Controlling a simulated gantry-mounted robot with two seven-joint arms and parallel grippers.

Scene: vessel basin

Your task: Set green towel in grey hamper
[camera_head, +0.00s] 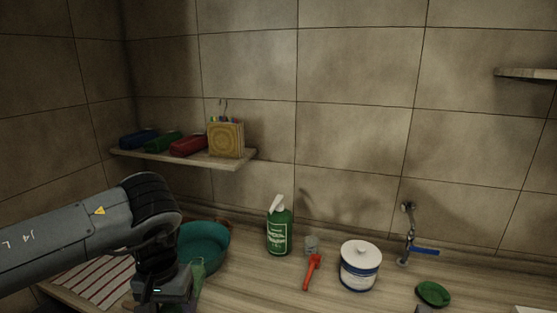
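A rolled green towel (163,142) lies on the wall shelf at the upper left, between a blue roll and a red roll. No grey hamper shows in this view. My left arm comes in from the left and bends down over the counter. My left gripper (163,293) points down at the bottom edge, below and well apart from the shelf. Its fingertips are cut off or hidden, so its opening and any hold cannot be seen. My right gripper is out of view.
The shelf (232,163) also carries a blue roll (139,138), a red roll (188,146) and a patterned box (226,139). A teal basin (205,244), green bottle (279,230), red-orange tool (313,270), white lidded pot (360,266) and tap (408,235) stand along the counter.

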